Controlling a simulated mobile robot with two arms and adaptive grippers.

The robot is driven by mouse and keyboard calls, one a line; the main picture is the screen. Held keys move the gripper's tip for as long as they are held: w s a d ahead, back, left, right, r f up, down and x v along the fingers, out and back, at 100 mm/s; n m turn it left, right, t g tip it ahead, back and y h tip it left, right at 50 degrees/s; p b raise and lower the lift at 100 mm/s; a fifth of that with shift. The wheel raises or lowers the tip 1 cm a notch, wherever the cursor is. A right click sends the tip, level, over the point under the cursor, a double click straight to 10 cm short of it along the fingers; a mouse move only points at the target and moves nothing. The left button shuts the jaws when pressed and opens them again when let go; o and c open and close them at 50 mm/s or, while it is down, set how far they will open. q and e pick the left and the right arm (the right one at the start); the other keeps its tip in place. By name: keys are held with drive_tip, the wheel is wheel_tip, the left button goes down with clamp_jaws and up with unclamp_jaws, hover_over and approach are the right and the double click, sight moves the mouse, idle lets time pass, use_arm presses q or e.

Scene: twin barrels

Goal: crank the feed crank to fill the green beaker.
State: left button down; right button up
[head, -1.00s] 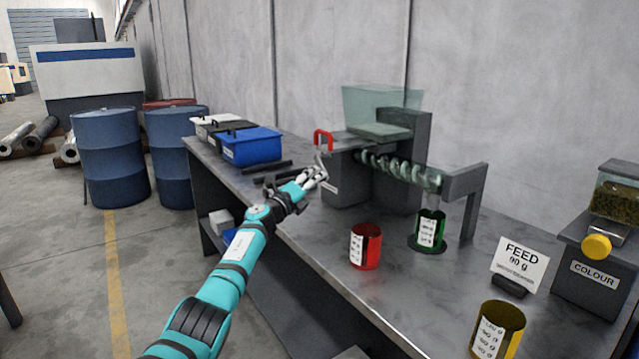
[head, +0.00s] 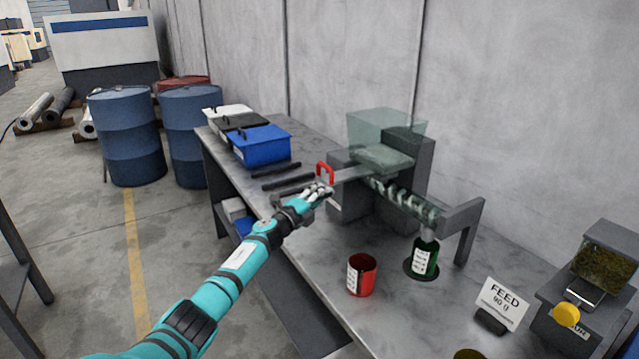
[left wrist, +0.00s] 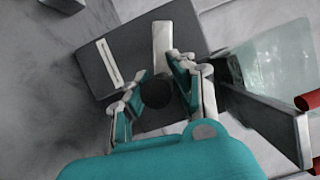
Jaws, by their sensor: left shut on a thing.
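The green beaker (head: 424,258) stands upright on a dark round pad on the bench, under the outlet end of the clear feed screw (head: 400,198). Its contents cannot be made out. The clear hopper (head: 385,135) sits above the grey feeder housing (head: 349,203). My left gripper (head: 320,191) is at the housing's near face. In the left wrist view, my left gripper (left wrist: 155,90) has its fingers closed around the dark round knob of the feed crank (left wrist: 157,92). The pale crank arm (left wrist: 162,42) extends from the knob. My right gripper is not in view.
A red slide handle (head: 325,172) stands close above my left gripper. A red beaker (head: 361,275) stands in front of the green one. A FEED 90 g card (head: 503,303) and a colour dispenser (head: 590,300) are at right. A blue bin (head: 262,146) is behind left.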

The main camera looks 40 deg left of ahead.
use_arm(q)
wheel_tip(320, 180, up, 4)
drive_tip(key=n+p, duration=0.1)
drive_tip(key=p, duration=0.3)
drive_tip(key=n+g+p, duration=0.1)
drive_tip(key=n+p, duration=0.1)
drive_tip(key=p, duration=0.2)
drive_tip(key=n+g+p, duration=0.1)
drive_tip(key=n+p, duration=0.1)
drive_tip(key=p, duration=0.2)
drive_tip(key=shift+d+r+h, duration=0.15)
drive_tip(key=shift+r+h, duration=0.1)
drive_tip(key=shift+h, duration=0.05)
drive_tip(key=shift+w+r+n+g+p, duration=0.1)
drive_tip(key=shift+r+n+g+p, duration=0.1)
drive_tip(key=shift+n+g+p, duration=0.4)
drive_tip(key=shift+a+r+n+h+p, duration=0.25)
drive_tip(key=shift+n+h+p, duration=0.25)
drive_tip(key=shift+n, duration=0.3)
drive_tip(key=shift+a, duration=0.1)
drive_tip(key=c, duration=1.1)
unclamp_jaws()
drive_tip(key=shift+c, duration=0.2)
drive_tip(key=shift+f, duration=0.15)
